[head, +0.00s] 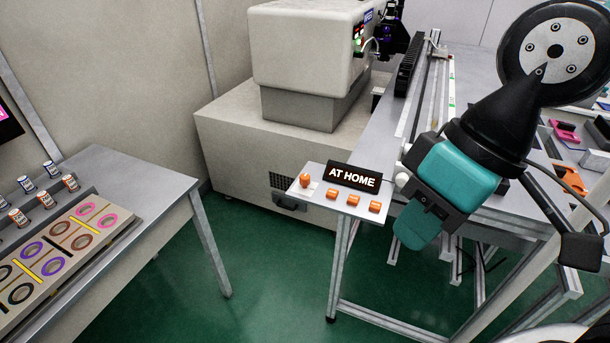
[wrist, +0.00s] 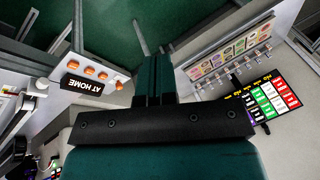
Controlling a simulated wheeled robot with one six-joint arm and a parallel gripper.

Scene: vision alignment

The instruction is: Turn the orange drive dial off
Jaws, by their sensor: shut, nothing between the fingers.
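An orange dial (head: 305,180) stands on a white base at the left end of a small grey shelf, left of the black "AT HOME" sign (head: 352,177). Several orange buttons (head: 353,199) sit in a row along the shelf's front. In the wrist view the dial (wrist: 119,86) is at the end of the row of buttons (wrist: 89,71), with the sign (wrist: 85,87) upside down beside them. Which way the dial points is too small to tell. My teal gripper (head: 412,232) is shut and empty, pointing down to the right of the shelf, apart from the dial. In the wrist view its fingers (wrist: 152,62) are together.
A grey table (head: 165,181) with a board of coloured rings (head: 60,255) and small jars stands at the left. A large beige machine (head: 308,60) stands behind the shelf. A long rail bench (head: 420,110) runs behind my arm. Green floor lies open between the tables.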

